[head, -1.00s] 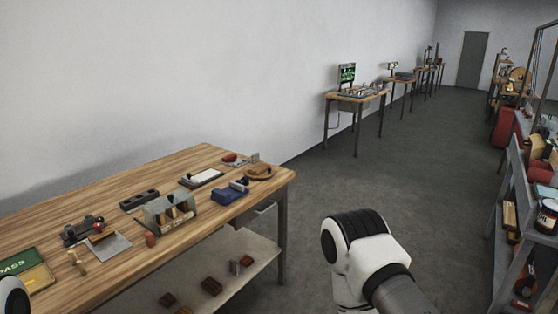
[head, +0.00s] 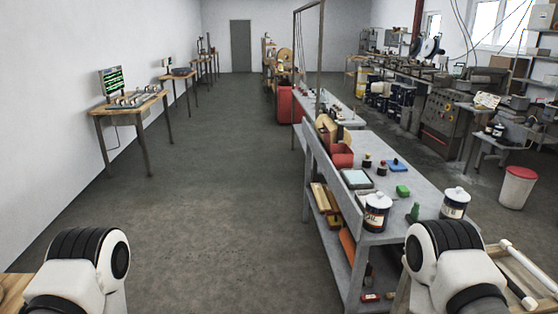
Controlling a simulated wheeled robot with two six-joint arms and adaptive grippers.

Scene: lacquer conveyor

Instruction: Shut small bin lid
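A small whitish bin (head: 516,188) with a red top stands on the floor at the right of the head view. At this size I cannot tell whether the red part is a shut lid or an open rim. An open red box (head: 341,156) sits on the grey bench, and no lid shows on it. Only white and black links of my two arms show at the bottom left and bottom right. Both of my grippers are out of the picture.
A long grey bench (head: 412,214) with paint cans (head: 377,212) and small items stands right of centre, with a shelf below. A wide aisle of bare floor (head: 210,190) is clear at left. Small wooden tables (head: 130,104) line the left wall. Machinery (head: 452,112) stands at the back right.

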